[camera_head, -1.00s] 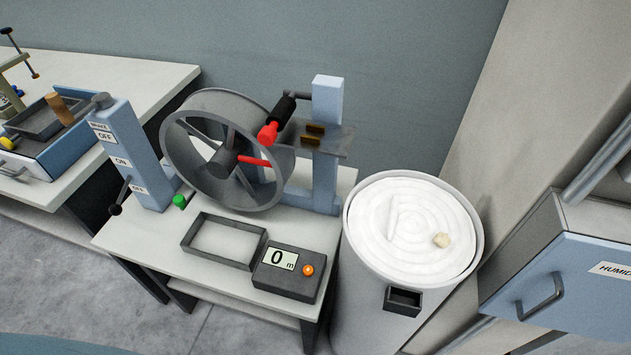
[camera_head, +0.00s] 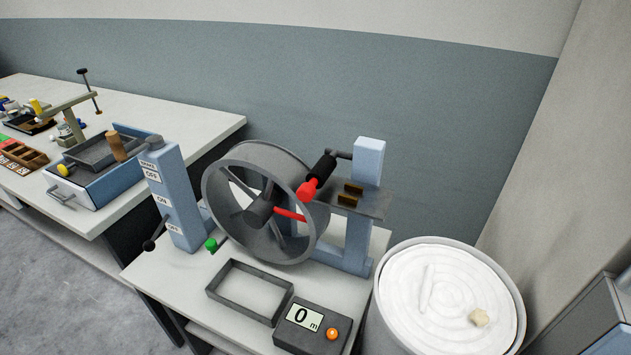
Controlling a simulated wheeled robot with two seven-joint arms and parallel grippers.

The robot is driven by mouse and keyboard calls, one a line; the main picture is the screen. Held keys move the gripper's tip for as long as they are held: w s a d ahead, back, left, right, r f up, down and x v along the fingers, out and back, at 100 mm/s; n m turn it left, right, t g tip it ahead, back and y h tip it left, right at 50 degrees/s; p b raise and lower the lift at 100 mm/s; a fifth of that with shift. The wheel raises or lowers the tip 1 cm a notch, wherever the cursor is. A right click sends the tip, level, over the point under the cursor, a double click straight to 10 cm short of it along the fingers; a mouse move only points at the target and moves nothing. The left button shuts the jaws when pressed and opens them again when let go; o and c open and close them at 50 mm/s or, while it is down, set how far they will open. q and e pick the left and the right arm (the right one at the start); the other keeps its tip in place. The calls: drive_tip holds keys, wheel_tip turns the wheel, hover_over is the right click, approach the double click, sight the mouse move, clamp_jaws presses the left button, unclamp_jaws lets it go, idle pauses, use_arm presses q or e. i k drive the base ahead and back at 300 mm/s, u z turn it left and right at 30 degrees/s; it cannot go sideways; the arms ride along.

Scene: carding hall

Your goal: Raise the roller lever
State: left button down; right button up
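A black roller-shaped part (camera_head: 322,167) with a red end sits on a short arm from the blue post (camera_head: 369,160), at the upper right of the grey spoked drum (camera_head: 260,211). It slants down toward the drum's rim; I cannot tell whether it touches. The blue column (camera_head: 180,205) left of the drum carries BRAKE, OFF and ON labels. Which part is the roller lever is not labelled legibly. Neither of my grippers is in view.
On the drum's table are a grey open tray (camera_head: 213,292), a counter box (camera_head: 312,328) reading 0 m and a green knob (camera_head: 211,244). A white-filled can (camera_head: 377,315) stands at the right. Another bench (camera_head: 205,125) with a drawer and tools stands at the left.

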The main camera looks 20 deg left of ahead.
sight(319, 174)
drive_tip(key=z, duration=0.55)
drive_tip(key=k, duration=1.25)
drive_tip(key=z, duration=0.05)
drive_tip(key=i, duration=0.8)
drive_tip(key=u, duration=0.1)
